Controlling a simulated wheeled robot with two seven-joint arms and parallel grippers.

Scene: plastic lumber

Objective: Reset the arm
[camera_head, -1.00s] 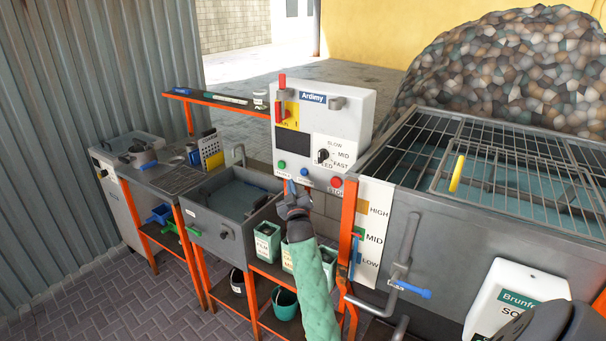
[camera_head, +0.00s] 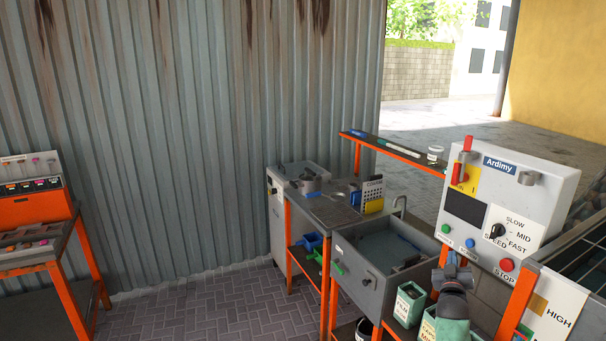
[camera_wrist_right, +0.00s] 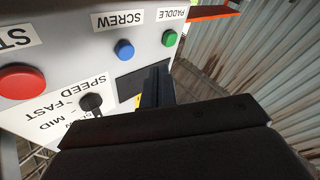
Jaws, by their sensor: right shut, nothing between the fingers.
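My right gripper (camera_head: 452,258) is shut and empty, in front of the lower part of the white control panel (camera_head: 556,190). In the right wrist view its dark fingers (camera_wrist_right: 156,86) are together in front of the panel, which shows upside down. The panel carries a green button (camera_wrist_right: 169,38), a blue button (camera_wrist_right: 124,49), a red stop button (camera_wrist_right: 22,82) and a black speed knob (camera_wrist_right: 91,102). I cannot tell whether the fingertips touch the panel. My left gripper is not in view.
A grey sink (camera_head: 366,283) and a metal bench stand left of the panel. Light green bins (camera_head: 408,306) sit below. An orange-framed rack (camera_head: 40,212) stands at far left by the corrugated wall (camera_head: 200,120). The brick floor (camera_head: 200,308) between is clear.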

